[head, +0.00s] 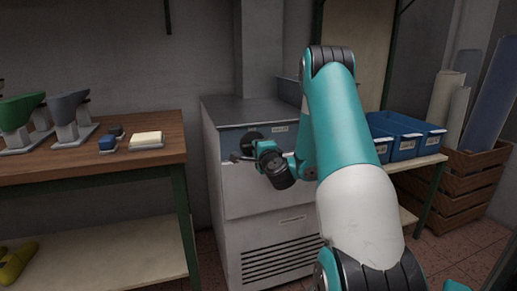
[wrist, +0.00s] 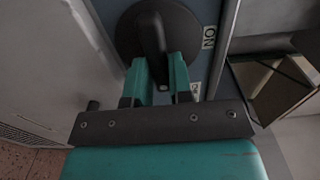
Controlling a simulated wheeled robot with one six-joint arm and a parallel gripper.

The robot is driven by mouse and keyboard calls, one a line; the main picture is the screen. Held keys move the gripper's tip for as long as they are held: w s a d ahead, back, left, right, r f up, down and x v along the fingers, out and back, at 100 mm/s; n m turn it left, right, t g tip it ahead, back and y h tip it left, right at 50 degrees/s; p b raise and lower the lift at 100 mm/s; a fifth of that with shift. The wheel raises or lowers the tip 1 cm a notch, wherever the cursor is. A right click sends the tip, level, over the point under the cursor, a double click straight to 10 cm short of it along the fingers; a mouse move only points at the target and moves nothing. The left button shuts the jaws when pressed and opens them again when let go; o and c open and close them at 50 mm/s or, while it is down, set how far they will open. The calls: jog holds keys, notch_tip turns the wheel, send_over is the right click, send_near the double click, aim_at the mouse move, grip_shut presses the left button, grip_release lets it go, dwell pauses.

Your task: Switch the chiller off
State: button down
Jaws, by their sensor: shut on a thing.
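The chiller (head: 262,190) is a pale grey metal cabinet against the wall, with a blue strip across its upper front. A round black dial (head: 252,137) sits on that strip. In the wrist view the dial (wrist: 125,35) has a raised black bar handle (wrist: 152,35). My gripper (wrist: 160,65) has its two teal fingers closed on either side of this handle, at its near end. An "ON" label (wrist: 208,37) is beside the dial; a second label (wrist: 195,91) is partly hidden by my gripper. In the head view my gripper (head: 262,149) is at the dial.
A wooden bench (head: 90,160) with shoe lasts and small blocks stands left of the chiller. Blue bins (head: 400,140) sit on a shelf to the right, near a wooden crate (head: 465,185) of rolls. My arm covers the chiller's right side.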

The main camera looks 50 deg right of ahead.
jog(key=shift+f, duration=0.1)
dwell(0.4)
jog(key=c, duration=1)
grip_release()
